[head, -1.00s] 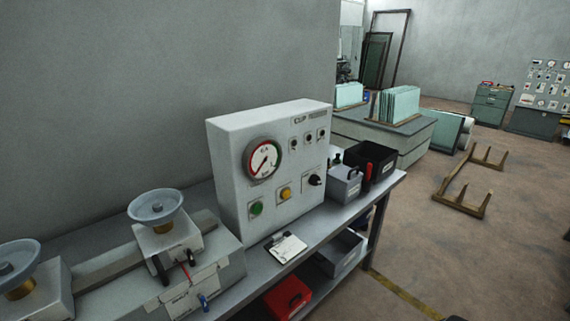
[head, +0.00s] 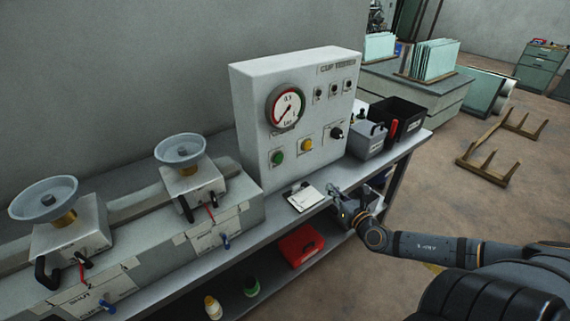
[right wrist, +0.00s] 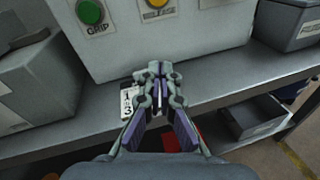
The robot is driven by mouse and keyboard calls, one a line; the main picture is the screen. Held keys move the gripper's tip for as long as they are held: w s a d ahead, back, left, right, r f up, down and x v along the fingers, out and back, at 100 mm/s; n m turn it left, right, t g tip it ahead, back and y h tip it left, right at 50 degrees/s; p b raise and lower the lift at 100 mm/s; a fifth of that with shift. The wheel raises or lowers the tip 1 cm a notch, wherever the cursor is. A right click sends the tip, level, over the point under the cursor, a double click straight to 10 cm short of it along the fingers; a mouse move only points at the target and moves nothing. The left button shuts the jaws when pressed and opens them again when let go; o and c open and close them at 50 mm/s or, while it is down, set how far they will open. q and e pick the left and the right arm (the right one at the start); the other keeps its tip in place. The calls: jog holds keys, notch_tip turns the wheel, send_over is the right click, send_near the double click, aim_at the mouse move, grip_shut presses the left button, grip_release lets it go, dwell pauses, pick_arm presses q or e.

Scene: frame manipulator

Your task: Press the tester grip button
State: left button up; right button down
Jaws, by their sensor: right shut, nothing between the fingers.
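The grip button (head: 277,158) is the round green button low on the front of the white cup tester box (head: 245,110). In the right wrist view the green button (right wrist: 90,12) shows at the upper left, above a label reading GRIP. My right gripper (head: 337,192) is shut and empty. It is in front of the box, at the bench's front edge, right of and lower than the button and apart from it. In the right wrist view the closed fingers (right wrist: 159,72) point toward the panel's lower edge. My left gripper is in neither view.
A yellow button (head: 307,145) and a black knob (head: 337,132) sit right of the green one.

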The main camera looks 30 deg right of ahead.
jog(key=a+r+n+t+y, duration=0.1)
jog(key=a+r+n+y, duration=0.3)
jog(key=a, duration=0.4)
jog(key=shift+w+r+n, duration=0.3)
jog(key=shift+r+n, duration=0.1)
jog(key=shift+r, duration=0.1)
jog(key=b, duration=0.6)
send_near(279, 159)
jog(key=w+p, duration=0.3)
jog(key=p, duration=0.2)
jog(key=w+p, duration=0.2)
jog(key=p, duration=0.1)
jog(key=shift+w+a+r, duration=0.15)
jog(key=shift+w+a, duration=0.1)
jog(key=shift+w, duration=0.15)
jog(key=shift+w+f, duration=0.25)
jog(key=shift+w, duration=0.35)
